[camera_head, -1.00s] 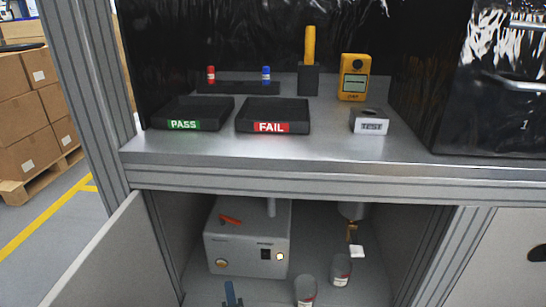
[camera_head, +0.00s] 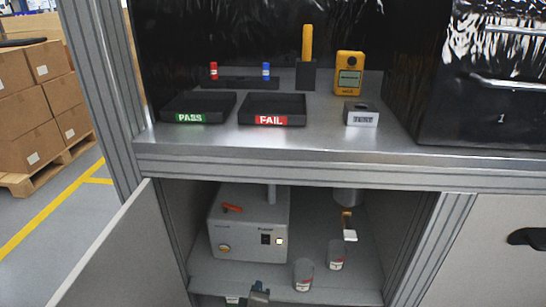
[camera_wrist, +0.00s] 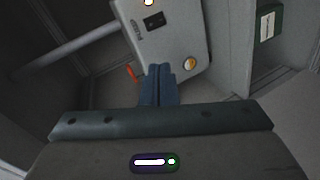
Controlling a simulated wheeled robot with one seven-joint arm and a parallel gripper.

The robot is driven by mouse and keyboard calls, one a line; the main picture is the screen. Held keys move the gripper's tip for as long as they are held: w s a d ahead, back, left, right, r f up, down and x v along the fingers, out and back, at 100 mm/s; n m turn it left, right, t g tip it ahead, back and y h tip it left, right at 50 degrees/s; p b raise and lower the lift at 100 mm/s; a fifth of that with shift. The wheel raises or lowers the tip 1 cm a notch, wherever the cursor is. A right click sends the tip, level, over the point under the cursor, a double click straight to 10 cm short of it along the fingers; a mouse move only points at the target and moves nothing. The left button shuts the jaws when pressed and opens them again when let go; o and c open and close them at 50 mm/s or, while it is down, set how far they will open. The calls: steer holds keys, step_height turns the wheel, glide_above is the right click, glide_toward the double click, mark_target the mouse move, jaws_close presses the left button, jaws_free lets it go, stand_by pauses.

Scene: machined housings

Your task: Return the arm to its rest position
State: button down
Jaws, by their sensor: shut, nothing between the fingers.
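My gripper (camera_head: 258,293) shows at the bottom edge of the head view, in front of the open cupboard under the bench. In the wrist view its two blue fingers (camera_wrist: 158,84) are together with nothing between them. They point toward a grey machine (camera_wrist: 165,40) with a lit button, an orange lever and a brass fitting. In the head view this machine (camera_head: 249,226) stands inside the cupboard, behind my gripper. Most of my arm is out of view.
Two clear cups (camera_head: 304,274) stand right of my gripper. The cupboard door (camera_head: 112,250) is open at left. On the bench above are the PASS tray (camera_head: 190,118), FAIL tray (camera_head: 271,120), TEST block (camera_head: 361,118) and yellow meter (camera_head: 348,73).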

steer(key=s+d+r+m+g+p, duration=0.3)
steer(key=s+d+r+m+p, duration=0.1)
steer(key=r, duration=0.9)
steer(key=s+d+r+m+g+p, duration=0.4)
steer(key=s+d+r+m+p, duration=0.1)
steer(key=r, duration=0.9)
steer(key=s+d+r+m+g+p, duration=0.4)
steer(key=d+r, duration=0.6)
steer(key=r, duration=0.4)
steer(key=s+m+p, duration=0.1)
steer(key=m+p, duration=0.1)
steer(key=p, duration=0.1)
steer(key=shift+p, duration=0.4)
steer(key=shift+d, duration=0.15)
